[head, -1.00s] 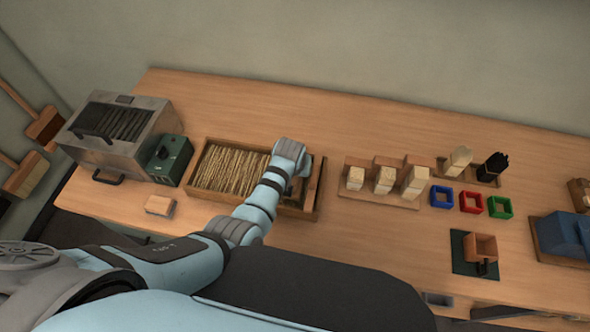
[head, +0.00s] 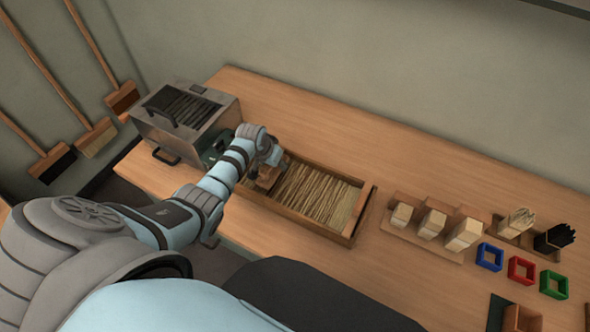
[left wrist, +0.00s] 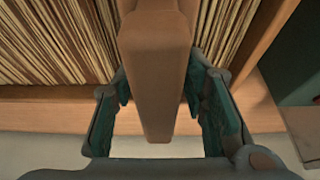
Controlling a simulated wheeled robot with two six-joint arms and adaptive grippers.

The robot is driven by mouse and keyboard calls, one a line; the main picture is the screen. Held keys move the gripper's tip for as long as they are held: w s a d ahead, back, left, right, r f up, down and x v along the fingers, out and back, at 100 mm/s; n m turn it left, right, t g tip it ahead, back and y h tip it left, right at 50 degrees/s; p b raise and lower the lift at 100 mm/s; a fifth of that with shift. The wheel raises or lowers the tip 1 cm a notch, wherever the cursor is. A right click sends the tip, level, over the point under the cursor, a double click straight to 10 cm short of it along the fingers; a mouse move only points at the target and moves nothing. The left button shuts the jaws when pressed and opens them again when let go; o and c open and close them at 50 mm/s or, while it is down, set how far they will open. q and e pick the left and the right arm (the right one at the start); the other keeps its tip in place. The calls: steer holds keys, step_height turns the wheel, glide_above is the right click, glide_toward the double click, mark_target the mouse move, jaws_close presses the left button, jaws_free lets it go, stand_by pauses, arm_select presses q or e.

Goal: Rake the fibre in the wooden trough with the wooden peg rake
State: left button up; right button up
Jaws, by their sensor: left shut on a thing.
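The wooden trough (head: 361,212) stands on the bench, filled with long straw-coloured fibre (head: 318,194) lying in rows. My left gripper (head: 266,172) is over the trough's left end. In the left wrist view its teal-padded fingers (left wrist: 158,90) are shut around the brown handle of the wooden peg rake (left wrist: 158,60), which sits between them. The rake's pegs are hidden, so I cannot tell whether they touch the fibre. Fibre also shows in the left wrist view (left wrist: 55,42), beside the trough's wall. My right gripper is not in view.
A metal box with dark bristles (head: 185,108) stands close to the left of the trough. To the right are pale blocks on a wooden stand (head: 420,240) and blue (head: 489,256), red (head: 521,270) and green (head: 553,284) frames. The bench behind the trough is clear.

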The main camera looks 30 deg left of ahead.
arm_select(q)
steer(key=a+b, duration=0.1)
steer(key=a, duration=0.4)
steer(key=shift+f, duration=0.2)
steer(key=shift+r, duration=0.15)
steer(key=shift+a+r, duration=0.15)
steer(key=shift+a, duration=0.1)
steer(key=shift+d+r+p, duration=0.1)
steer(key=shift+d+p, duration=0.35)
steer(key=shift+d, duration=0.15)
steer(key=shift+d+p, duration=0.35)
steer(key=shift+d, duration=0.25)
steer(key=shift+d+f, duration=0.15)
steer(key=shift+f, duration=0.05)
